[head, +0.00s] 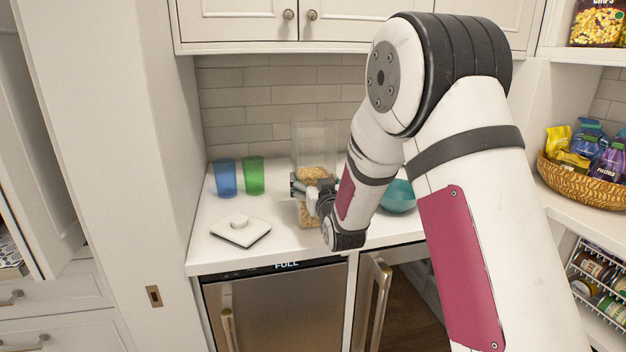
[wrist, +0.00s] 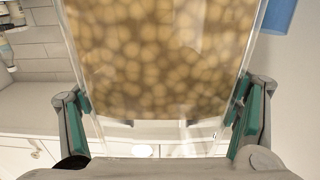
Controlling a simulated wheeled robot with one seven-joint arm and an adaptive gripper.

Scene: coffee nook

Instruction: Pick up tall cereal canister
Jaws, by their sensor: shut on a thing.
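The tall cereal canister (head: 316,142) is a clear, tall container partly filled with round tan cereal. It stands upright at the counter's middle in the head view, partly hidden by my gripper and arm. My gripper (head: 309,190) is shut on its middle part. In the wrist view the canister (wrist: 165,60) fills the space between the two green-padded fingers of my gripper (wrist: 165,120). Whether its base touches the counter cannot be told.
A white square lid (head: 240,232) with a knob lies on the counter (head: 205,250). Blue (head: 225,180) and green (head: 254,176) cups stand behind it. A teal bowl (head: 399,197) is right of the canister, partly behind my arm. Upper cabinets (head: 250,20) hang above.

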